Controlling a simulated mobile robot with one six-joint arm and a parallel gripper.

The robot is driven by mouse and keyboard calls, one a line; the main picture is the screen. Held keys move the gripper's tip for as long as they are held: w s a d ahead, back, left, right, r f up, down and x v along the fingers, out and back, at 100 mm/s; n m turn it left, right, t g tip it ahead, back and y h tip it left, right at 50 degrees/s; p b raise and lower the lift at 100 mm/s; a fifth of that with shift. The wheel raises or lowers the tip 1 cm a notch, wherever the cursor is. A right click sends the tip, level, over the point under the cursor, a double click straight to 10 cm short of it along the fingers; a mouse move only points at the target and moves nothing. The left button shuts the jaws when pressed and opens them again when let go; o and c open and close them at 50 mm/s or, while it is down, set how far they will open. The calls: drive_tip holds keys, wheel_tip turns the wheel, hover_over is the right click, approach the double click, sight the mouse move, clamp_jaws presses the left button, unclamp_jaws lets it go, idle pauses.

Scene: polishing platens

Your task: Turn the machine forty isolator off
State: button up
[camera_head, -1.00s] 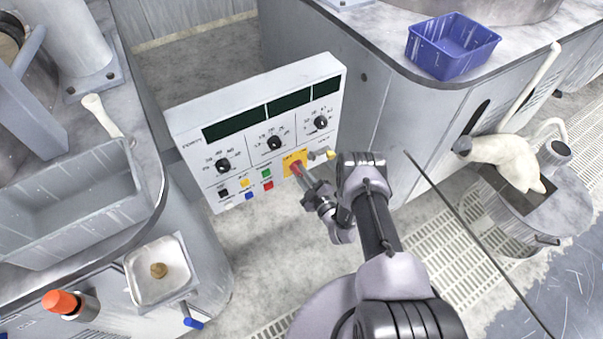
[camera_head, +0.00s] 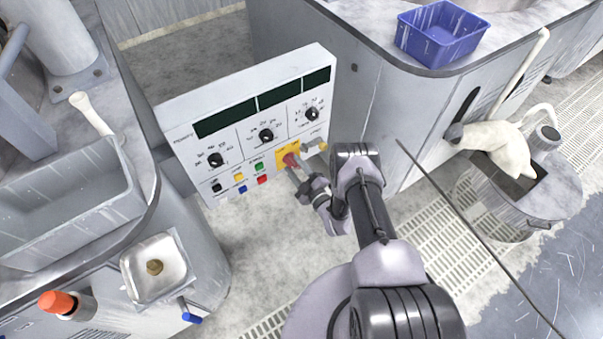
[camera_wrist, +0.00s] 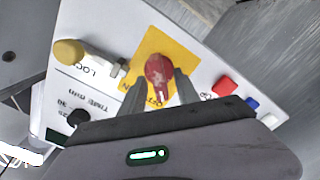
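The isolator is a red rotary knob (camera_head: 290,159) on a yellow plate (camera_head: 281,153) at the lower right of a white control panel (camera_head: 181,118). The knob also shows in the wrist view (camera_wrist: 158,72), with the plate's lettering around it partly covered. I cannot read any machine number. My gripper (camera_wrist: 160,88) is in front of the panel, its two fingers apart, one on each side of the knob's lower end. A gap shows between the fingers; I cannot tell whether either touches the knob. The gripper also shows in the head view (camera_head: 299,171).
The panel carries black dials (camera_head: 266,135), coloured buttons (camera_head: 259,167) and a yellow-ended lock (camera_wrist: 70,52) beside the isolator. A blue bin (camera_head: 441,35) sits on the right counter. A thin dark cable (camera_head: 455,205) crosses at right. Bare floor lies below the panel.

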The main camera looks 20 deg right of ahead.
drive_tip(key=p+v, duration=0.5)
drive_tip(key=v, duration=1.2)
drive_tip(key=shift+r, duration=0.1)
